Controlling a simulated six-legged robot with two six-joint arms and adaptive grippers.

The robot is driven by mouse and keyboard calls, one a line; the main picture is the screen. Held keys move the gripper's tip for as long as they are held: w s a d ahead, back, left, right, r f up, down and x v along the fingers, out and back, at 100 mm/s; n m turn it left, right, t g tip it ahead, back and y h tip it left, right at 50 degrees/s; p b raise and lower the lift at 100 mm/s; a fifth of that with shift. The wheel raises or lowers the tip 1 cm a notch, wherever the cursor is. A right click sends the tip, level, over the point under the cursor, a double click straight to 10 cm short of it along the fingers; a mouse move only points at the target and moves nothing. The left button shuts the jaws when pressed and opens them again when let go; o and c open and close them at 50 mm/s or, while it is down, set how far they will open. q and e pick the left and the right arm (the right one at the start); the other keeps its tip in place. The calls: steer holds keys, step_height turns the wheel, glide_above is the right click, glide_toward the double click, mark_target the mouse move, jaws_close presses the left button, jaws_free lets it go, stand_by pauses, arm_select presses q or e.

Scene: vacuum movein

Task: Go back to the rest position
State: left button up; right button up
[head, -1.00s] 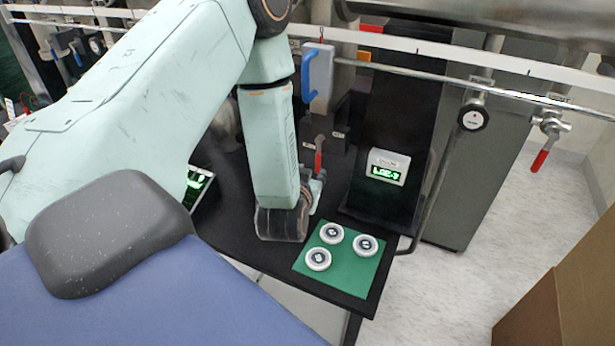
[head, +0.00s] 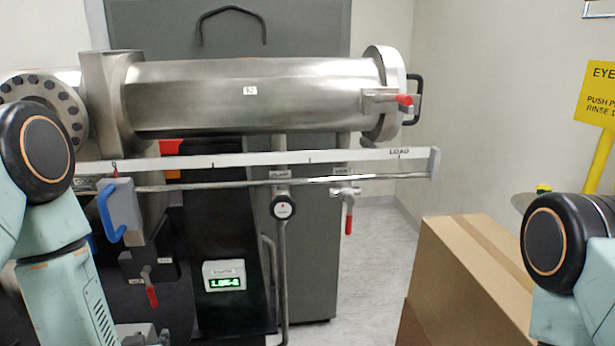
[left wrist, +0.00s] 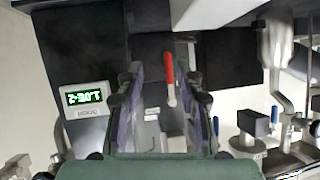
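My left arm comes in at the left edge of the head view, with its forearm pointing down. My left gripper (left wrist: 165,78) shows in the left wrist view with its two fingers apart and nothing held between them. A red-handled lever (left wrist: 169,77) shows beyond the fingers, in line with the gap; I see no contact. In the head view only a grey piece near the bottom edge may belong to this gripper. My right arm shows as a joint and link at the right edge. My right gripper is out of view.
A steel vacuum chamber (head: 250,95) lies across the back, with a white rail (head: 255,160) below it. A blue handle (head: 108,213), a red valve lever (head: 348,220) and a lit display (head: 224,276) are in front. A cardboard box (head: 470,275) stands right; floor left of it is clear.

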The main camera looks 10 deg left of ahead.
arm_select(q)
steer(key=s+d+f+m+g+h, duration=0.15)
steer(key=s+d+f+g, duration=0.3)
steer(key=s, duration=0.45)
steer(key=s+d+f+m+g+h+b, duration=0.1)
steer(key=s+d+f+g+h, duration=0.15)
steer(key=s+f, duration=0.5)
steer(key=s+d+f+m+g+h, duration=0.1)
steer(key=s+d+f+g, duration=0.35)
steer(key=s, duration=0.65)
step_height(320, 180, down, 18)
steer(key=b, duration=1.9)
steer(key=shift+d+r, duration=0.15)
